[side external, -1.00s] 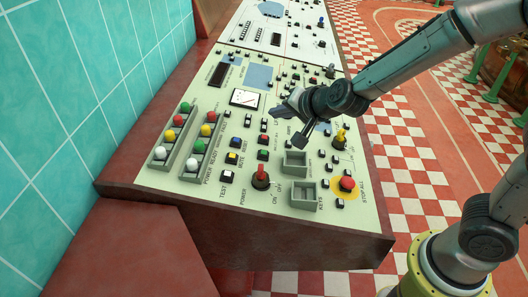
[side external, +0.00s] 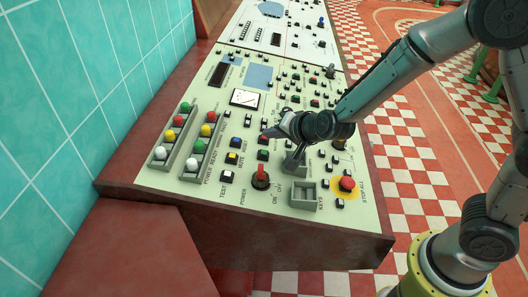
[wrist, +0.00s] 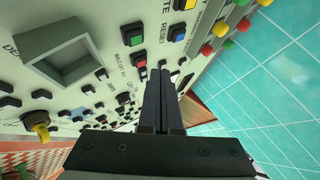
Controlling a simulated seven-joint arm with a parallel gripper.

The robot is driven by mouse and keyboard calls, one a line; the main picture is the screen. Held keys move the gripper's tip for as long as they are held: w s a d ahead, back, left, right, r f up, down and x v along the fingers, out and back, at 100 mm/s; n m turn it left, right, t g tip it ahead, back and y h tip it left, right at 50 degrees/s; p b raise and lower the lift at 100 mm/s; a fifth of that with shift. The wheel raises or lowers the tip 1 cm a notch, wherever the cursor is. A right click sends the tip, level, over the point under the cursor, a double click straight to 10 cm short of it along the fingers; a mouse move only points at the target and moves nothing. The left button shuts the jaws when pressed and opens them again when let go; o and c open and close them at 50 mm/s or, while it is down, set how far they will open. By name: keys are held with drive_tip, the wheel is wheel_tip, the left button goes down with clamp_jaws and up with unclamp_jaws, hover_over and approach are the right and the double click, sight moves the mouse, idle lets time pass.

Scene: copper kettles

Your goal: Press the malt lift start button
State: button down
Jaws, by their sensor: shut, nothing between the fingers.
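A green button (wrist: 133,35) and a red button (wrist: 138,60) form a pair on the cream console panel, left of my fingertips in the wrist view. The small label beside them seems to begin with "MALT", but I cannot read it for certain. In the side view the green button (side external: 263,155) is nearer the camera and the red one (side external: 263,141) lies just beyond it. My gripper (wrist: 161,75) is shut and empty, its fingers pointing at the panel near the red button. In the side view my gripper (side external: 267,132) is low over the panel; contact cannot be told.
A blue button (wrist: 176,33) labelled RESET is close by. A red-handled switch (side external: 261,174), a grey open box (side external: 303,195) and a red mushroom button on yellow (side external: 347,183) stand up from the panel. Coloured lamps (side external: 201,145) line the left; a tiled wall (side external: 75,120) is beyond.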

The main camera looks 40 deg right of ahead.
sight(268, 156)
drive_tip(key=shift+w+a+f, duration=0.15)
drive_tip(key=shift+f, duration=0.75)
drive_tip(key=shift+w+a+f, duration=0.1)
drive_tip(key=shift+a+f, duration=0.05)
drive_tip(key=shift+f, duration=0.75)
drive_tip(key=shift+f, duration=0.1)
idle(0.6)
drive_tip(key=shift+f, duration=0.35)
drive_tip(key=shift+w+a+f, duration=0.1)
drive_tip(key=shift+f, duration=0.25)
idle(0.8)
drive_tip(key=shift+r, duration=0.8)
drive_tip(key=shift+s+d+r, duration=0.15)
drive_tip(key=shift+r, duration=0.65)
drive_tip(key=shift+s+d+r, duration=0.15)
drive_tip(key=shift+d+r, duration=0.05)
drive_tip(key=shift+r, duration=0.65)
drive_tip(key=shift+s+d+r, duration=0.15)
drive_tip(key=shift+r, duration=0.65)
